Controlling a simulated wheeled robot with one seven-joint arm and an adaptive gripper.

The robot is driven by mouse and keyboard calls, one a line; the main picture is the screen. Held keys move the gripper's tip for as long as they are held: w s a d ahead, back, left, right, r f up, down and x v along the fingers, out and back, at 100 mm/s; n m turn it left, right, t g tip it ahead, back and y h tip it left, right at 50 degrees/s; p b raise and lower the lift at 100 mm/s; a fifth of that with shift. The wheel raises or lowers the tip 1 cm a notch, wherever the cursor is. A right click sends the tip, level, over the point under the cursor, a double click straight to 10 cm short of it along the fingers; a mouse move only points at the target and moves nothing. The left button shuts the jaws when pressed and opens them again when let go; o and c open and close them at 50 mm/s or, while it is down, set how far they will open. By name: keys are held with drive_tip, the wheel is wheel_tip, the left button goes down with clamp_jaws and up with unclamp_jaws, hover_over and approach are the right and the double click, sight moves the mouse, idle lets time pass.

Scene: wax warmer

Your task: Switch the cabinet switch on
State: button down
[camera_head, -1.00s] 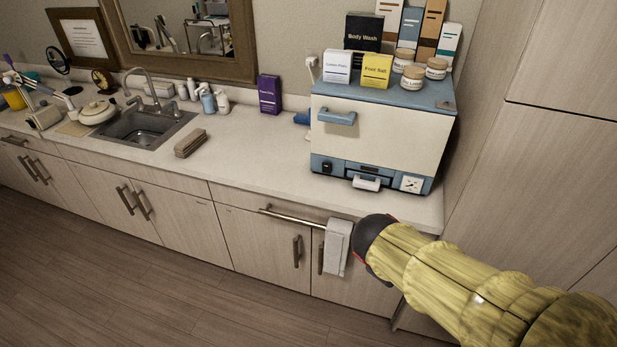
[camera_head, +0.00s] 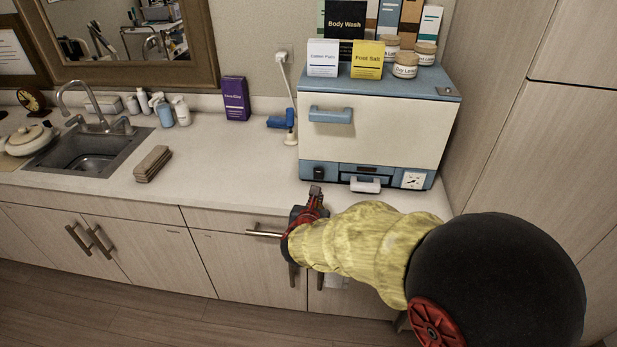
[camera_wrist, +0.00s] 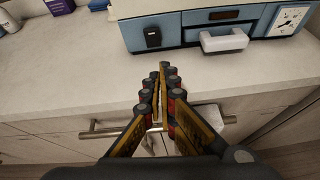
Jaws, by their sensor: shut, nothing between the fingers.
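The wax warmer cabinet (camera_head: 375,127) is a white and blue box on the counter at the right, its front door closed. Its dark switch (camera_head: 319,170) sits at the lower left of the blue front panel. The switch also shows in the wrist view (camera_wrist: 153,37), above my fingertips. In the wrist view my gripper (camera_wrist: 162,66) points toward the cabinet, with a gap of bare counter between. Whether the switch is on or off cannot be told.
A white handle (camera_head: 366,185) and a dial (camera_head: 413,180) are on the same panel. Boxes and jars (camera_head: 405,65) stand on top. A blue tool (camera_head: 283,122) is left of the cabinet. The counter before the switch is clear.

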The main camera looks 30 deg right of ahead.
drive_tip(key=shift+a+n, duration=0.2)
drive_tip(key=shift+n, duration=0.4)
drive_tip(key=b, duration=0.4)
approach(320, 175)
drive_tip(key=f, duration=0.4)
drive_tip(key=shift+w+d+f, duration=0.1)
drive_tip(key=shift+w+d, duration=0.1)
drive_tip(key=shift+d, duration=0.2)
drive_tip(key=shift+w+d+r, duration=0.3)
drive_tip(key=shift+w, duration=0.2)
drive_tip(key=shift+w+d+r, duration=0.3)
drive_tip(key=shift+w+r, duration=0.05)
drive_tip(key=shift+w, duration=0.1)
drive_tip(key=shift+w+d+r, duration=0.25)
drive_tip(key=shift+w+d, duration=0.05)
drive_tip(key=shift+w, duration=0.2)
